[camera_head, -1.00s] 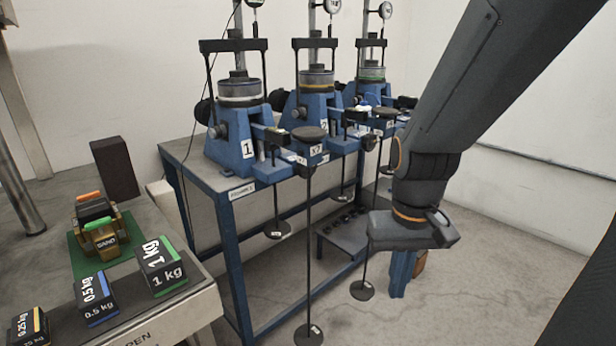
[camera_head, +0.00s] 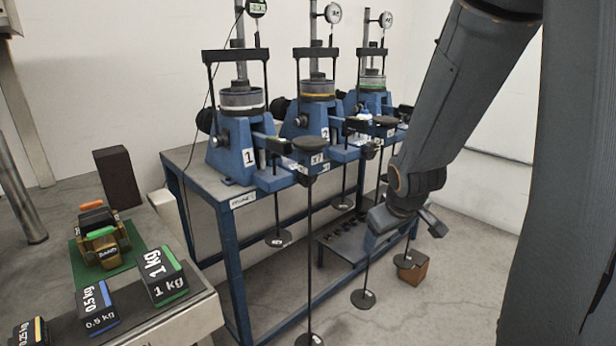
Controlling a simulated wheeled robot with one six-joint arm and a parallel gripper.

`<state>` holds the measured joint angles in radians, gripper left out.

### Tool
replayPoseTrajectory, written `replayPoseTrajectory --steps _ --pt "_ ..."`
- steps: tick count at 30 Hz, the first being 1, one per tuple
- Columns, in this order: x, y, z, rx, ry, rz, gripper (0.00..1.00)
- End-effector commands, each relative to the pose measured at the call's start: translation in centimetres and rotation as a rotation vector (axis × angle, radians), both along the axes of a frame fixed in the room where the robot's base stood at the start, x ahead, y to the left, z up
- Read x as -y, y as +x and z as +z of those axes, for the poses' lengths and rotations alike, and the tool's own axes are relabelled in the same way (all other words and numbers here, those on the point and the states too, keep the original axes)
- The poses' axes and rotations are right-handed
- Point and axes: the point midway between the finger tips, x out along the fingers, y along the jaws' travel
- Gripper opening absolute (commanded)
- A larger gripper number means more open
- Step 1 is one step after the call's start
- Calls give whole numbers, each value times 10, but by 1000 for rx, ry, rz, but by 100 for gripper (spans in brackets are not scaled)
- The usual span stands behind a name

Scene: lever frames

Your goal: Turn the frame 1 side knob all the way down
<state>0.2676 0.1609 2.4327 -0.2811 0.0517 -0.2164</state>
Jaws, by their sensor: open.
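Frame 1 (camera_head: 232,165) is the nearest blue lever frame, labelled 1, at the left end of the blue bench. A dark round knob (camera_head: 205,117) sticks out on its left side. A smaller dark knob (camera_head: 219,140) is on its lower body. I cannot tell which is the side knob, nor how far either is turned. My gripper (camera_head: 405,230) is open and empty. It hangs in front of the bench's right part, well to the right of frame 1 and apart from it.
Frames 2 (camera_head: 314,125) and 3 (camera_head: 375,105) stand farther along the bench (camera_head: 205,172). Long hangers (camera_head: 309,260) hang before it to near the floor. A left table (camera_head: 165,318) holds several weights. A brown box (camera_head: 415,268) stands under my gripper. Floor at front right is clear.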

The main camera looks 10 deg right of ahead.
Motion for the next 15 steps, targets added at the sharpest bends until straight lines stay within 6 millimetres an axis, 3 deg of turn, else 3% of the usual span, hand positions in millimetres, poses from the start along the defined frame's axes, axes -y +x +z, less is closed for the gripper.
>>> replayPoseTrajectory --steps 3,6,12,15 --pt "7 61 0 166 -80 184 70" --pt "1 106 4 313 -139 342 70" --pt "-27 169 18 626 -226 638 70" --pt "-46 183 25 788 -250 762 70"
